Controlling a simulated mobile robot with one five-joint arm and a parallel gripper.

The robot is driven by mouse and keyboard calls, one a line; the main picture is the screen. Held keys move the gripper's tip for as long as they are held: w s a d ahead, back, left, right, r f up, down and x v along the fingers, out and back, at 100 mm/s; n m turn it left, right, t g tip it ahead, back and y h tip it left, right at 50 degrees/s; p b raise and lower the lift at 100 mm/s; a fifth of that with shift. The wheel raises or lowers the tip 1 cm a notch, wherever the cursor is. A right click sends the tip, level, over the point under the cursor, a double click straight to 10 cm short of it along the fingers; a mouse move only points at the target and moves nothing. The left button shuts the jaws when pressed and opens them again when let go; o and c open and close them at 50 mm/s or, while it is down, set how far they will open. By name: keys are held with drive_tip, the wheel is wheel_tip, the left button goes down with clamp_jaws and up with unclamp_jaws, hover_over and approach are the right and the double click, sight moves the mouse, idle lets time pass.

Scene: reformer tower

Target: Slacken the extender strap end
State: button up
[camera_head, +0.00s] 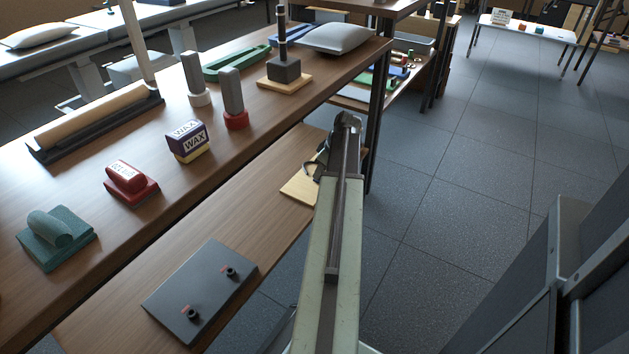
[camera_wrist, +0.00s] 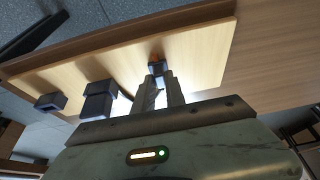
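In the wrist view, a pale wooden board (camera_wrist: 205,50) carries several dark blocks. A small dark block with an orange top (camera_wrist: 156,66) sits at the tips of my gripper (camera_wrist: 159,76). The two grey fingers stand a little apart, with a bright gap between them. I cannot tell whether they touch or clasp the small block. Two larger dark blocks (camera_wrist: 98,98) (camera_wrist: 50,101) stand to the left. A thin dark strap-like piece curves near the larger block, partly hidden by the fingers. In the head view the board (camera_head: 298,189) shows beside my arm, which hides most of it and my gripper.
A dark plate with two knobs (camera_head: 205,285) lies on the lower wooden shelf. The upper shelf holds a yellow and purple wax block (camera_head: 188,141), a red block (camera_head: 130,183), a green block (camera_head: 57,238) and grey posted tools.

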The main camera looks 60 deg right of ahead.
drive_tip(key=o, duration=0.6)
drive_tip(key=p+v, duration=0.5)
drive_tip(key=v, duration=0.1)
idle(0.5)
